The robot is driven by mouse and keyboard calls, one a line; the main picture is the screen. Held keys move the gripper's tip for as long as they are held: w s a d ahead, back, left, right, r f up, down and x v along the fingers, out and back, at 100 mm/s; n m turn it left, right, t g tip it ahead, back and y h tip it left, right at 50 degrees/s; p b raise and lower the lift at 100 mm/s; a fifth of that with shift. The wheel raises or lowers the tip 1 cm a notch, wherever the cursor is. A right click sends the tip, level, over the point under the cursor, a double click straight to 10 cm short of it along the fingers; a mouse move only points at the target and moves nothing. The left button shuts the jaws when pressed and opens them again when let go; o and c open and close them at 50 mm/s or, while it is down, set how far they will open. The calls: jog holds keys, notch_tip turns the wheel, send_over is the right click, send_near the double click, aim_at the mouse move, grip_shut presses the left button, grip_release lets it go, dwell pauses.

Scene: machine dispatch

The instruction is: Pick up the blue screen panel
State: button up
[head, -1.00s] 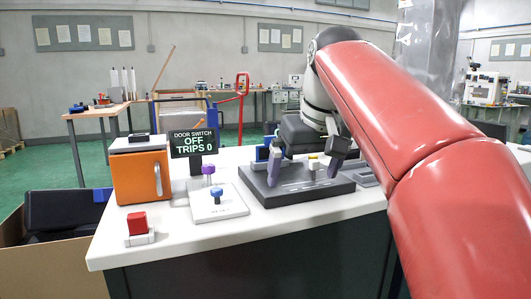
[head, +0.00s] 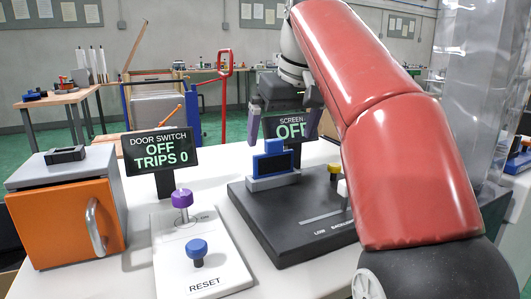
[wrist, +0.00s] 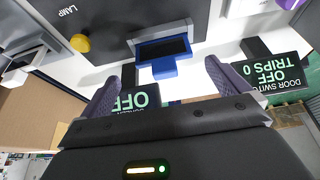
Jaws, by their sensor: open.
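The blue screen panel (head: 273,164) is a small blue-framed block with a dark face and a raised blue part on top. It stands upright in a light grey holder on the black console (head: 300,236). My gripper (head: 282,136) is open and empty, pointing down, its fingers spread just above the panel in the head view. In the wrist view the panel (wrist: 163,50) lies ahead, between the two fingertips (wrist: 168,70), apart from both. My fingers partly cover the screen display (head: 291,127) behind.
On the white table, an orange box (head: 66,220) with a handle stands left. A door switch display (head: 160,152) and a reset plate (head: 200,262) with purple and blue knobs stand between it and the console. A yellow knob (head: 334,170) sits right of the panel.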

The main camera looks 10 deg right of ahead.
aim_at(274, 152)
jog(key=shift+w, duration=0.35)
jog(key=shift+w+f, duration=0.2)
jog(key=shift+f, duration=0.05)
jog(key=b+x, duration=0.1)
jog(key=x, duration=0.3)
jog(key=b+x, duration=0.1)
jog(key=x, duration=0.2)
jog(key=shift+s+a+f+b, duration=0.1)
jog(key=shift+a+b, duration=0.2)
jog(key=c, duration=0.9)
